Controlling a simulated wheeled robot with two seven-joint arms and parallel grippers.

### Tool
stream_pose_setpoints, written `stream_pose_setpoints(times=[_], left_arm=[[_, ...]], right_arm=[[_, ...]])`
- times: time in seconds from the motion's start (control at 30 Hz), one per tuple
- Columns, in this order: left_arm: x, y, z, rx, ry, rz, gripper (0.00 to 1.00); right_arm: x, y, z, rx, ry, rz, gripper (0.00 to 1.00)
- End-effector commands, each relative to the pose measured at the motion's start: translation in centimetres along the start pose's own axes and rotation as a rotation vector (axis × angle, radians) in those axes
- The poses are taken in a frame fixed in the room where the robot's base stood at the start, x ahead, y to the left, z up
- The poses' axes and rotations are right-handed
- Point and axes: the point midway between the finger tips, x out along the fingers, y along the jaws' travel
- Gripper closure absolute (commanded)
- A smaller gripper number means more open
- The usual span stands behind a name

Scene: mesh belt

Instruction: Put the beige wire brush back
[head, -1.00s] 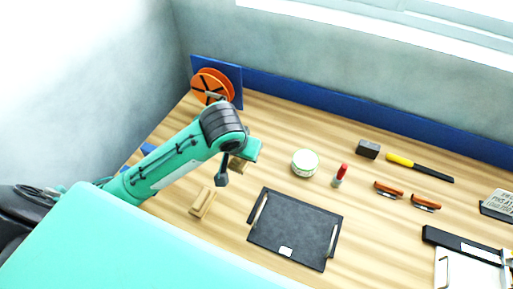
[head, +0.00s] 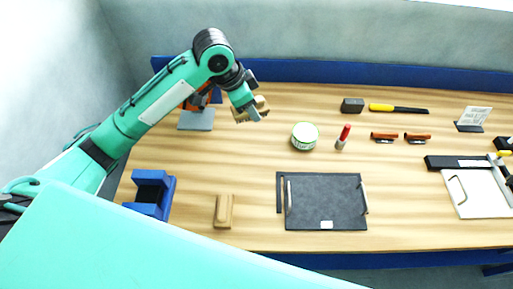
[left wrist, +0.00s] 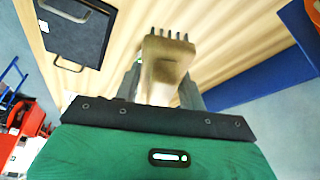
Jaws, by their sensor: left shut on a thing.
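The beige wire brush (head: 262,104) is in my left gripper (head: 250,108), held up over the back left of the table in the head view. In the left wrist view the brush (left wrist: 163,66) sits between the two fingers (left wrist: 161,88), its dark bristles or prongs at the far end. The fingers are shut on it. A beige block-like piece (head: 223,211) lies on the table left of the dark tray (head: 330,185); I cannot tell what it is. My right gripper is not in view.
A blue stand (head: 152,188) is at the left edge. An orange reel (head: 208,97) is partly hidden by my arm. The wood between reel and tray is clear.

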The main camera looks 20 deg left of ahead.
Motion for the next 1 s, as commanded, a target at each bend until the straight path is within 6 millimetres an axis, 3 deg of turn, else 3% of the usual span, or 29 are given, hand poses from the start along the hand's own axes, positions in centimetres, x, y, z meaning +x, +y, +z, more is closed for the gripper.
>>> stream_pose_setpoints(times=[0.2,0.37,0.47,1.0], left_arm=[[-1.4,-1.4,-2.7,0.242,0.000,0.097,0.81],[-1.9,-1.7,-3.5,0.318,-0.001,0.131,0.81],[-1.2,-1.8,-3.2,0.331,-0.003,0.140,0.81],[10.7,-1.7,1.8,0.330,-0.003,0.140,0.81]], right_arm=[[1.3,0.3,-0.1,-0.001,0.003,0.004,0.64],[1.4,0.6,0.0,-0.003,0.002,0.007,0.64],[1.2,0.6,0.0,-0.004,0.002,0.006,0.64],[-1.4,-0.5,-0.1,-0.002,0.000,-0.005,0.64]])
